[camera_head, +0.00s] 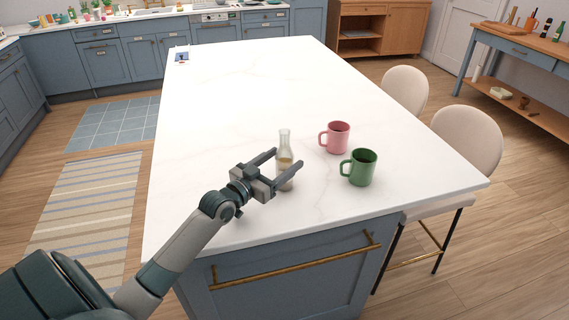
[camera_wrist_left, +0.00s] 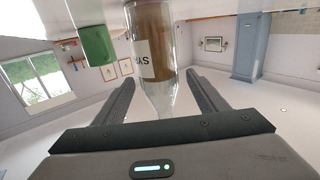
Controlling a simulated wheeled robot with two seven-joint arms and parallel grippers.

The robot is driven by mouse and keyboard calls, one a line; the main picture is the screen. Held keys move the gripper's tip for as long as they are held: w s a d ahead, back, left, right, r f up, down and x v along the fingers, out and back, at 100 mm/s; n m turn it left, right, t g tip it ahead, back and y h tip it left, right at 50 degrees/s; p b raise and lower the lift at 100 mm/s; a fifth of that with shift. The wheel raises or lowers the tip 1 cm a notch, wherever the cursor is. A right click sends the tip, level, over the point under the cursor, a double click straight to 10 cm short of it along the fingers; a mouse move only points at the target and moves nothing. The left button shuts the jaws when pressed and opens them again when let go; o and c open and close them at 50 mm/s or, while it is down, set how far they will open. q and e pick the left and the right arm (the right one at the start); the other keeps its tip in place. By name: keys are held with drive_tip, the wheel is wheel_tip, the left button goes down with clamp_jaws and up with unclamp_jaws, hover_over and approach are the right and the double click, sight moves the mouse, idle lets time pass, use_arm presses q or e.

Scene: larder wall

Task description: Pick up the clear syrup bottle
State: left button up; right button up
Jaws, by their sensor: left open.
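The clear syrup bottle (camera_head: 285,146) stands upright on the white island top in the head view, with brownish liquid in its lower part. In the left wrist view the bottle (camera_wrist_left: 155,62) appears upside down, with part of a white label showing. My left gripper (camera_head: 289,162) is open, its two fingers on either side of the bottle. In the wrist view the fingers (camera_wrist_left: 158,92) show gaps on both sides of the glass. One finger hides part of the bottle in the head view. My right gripper is not in view.
A green mug (camera_head: 362,168) and a pink mug (camera_head: 338,138) stand to the right of the bottle.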

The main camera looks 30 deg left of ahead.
use_arm(q)
drive_tip(key=shift+w, duration=0.7)
drive_tip(key=shift+c, duration=0.6)
drive_tip(key=c, duration=1.4)
drive_tip(key=shift+r, duration=0.1)
